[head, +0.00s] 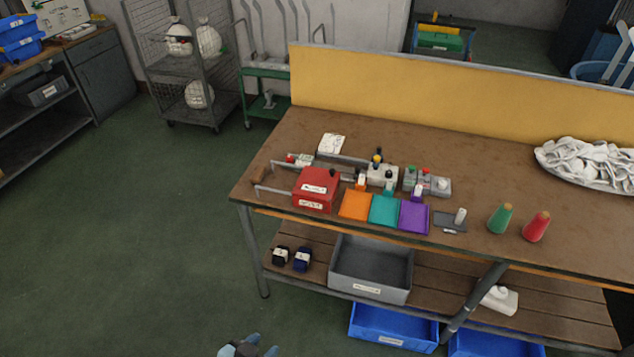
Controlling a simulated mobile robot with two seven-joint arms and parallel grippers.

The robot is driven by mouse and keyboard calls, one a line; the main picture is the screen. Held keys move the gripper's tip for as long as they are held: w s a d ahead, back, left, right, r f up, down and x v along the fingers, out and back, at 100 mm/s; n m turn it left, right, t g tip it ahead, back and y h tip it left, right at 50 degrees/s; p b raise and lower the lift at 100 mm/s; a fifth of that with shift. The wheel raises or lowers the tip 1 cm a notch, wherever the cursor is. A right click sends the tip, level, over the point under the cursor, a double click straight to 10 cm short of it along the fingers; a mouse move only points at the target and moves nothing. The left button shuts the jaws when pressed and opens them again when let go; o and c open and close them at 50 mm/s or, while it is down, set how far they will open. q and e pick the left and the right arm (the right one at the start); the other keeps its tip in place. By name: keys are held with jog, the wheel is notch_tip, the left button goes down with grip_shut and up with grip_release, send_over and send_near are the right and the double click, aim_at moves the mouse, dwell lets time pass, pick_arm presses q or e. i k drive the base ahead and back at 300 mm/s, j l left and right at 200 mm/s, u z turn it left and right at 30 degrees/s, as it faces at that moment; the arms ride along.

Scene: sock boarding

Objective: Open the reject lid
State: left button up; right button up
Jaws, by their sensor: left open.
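A red box (317,187) with white labels stands at the left end of the brown workbench (470,160). I take it to be the reject box, though its labels are too small to read. Its red top looks shut, with a small dark knob on it. My left gripper (257,345) is at the bottom edge of the head view, open and empty. It is over the floor in front of the bench, well apart from the red box. My right gripper is out of view.
Orange (356,204), teal (384,209) and purple (414,217) trays sit right of the red box. Metal rods (275,190) stick out on its left. Green (500,219) and red (537,227) cones stand farther right. A grey bin (371,292) is on the lower shelf. Floor at left is clear.

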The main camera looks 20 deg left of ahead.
aim_at(314, 182)
jog(key=i+l, duration=0.1)
jog(key=i, duration=0.55)
jog(key=i+u, duration=0.2)
jog(key=u, duration=0.15)
jog(key=i+l+u, duration=0.15)
jog(key=u, duration=0.15)
jog(key=i+l+u, duration=0.15)
jog(key=u, duration=0.2)
jog(key=i, duration=0.1)
